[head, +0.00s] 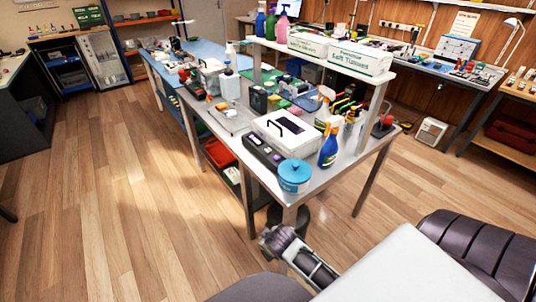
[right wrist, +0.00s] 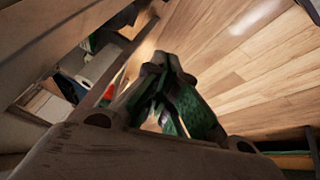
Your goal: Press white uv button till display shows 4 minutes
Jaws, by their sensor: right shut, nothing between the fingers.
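A white box with a dark window and a black handle (head: 305,141) stands on the near end of the workbench in the head view. A dark device with a small panel (head: 263,151) lies along its left side. I cannot make out a white UV button or any display reading at this size. My right gripper (right wrist: 165,66) shows in the right wrist view with its fingers together and empty, low beside a bench frame and above the floor. In the head view my right arm is near the bench's front corner and its fingers are hidden. My left gripper is not in view.
A blue-lidded tub (head: 295,176) stands at the bench's near corner, beside a blue spray bottle (head: 329,147). A raised white shelf (head: 345,72) holds tissue boxes. Bench legs and an edge are close to my right arm. The wooden floor (head: 130,210) on the left is clear.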

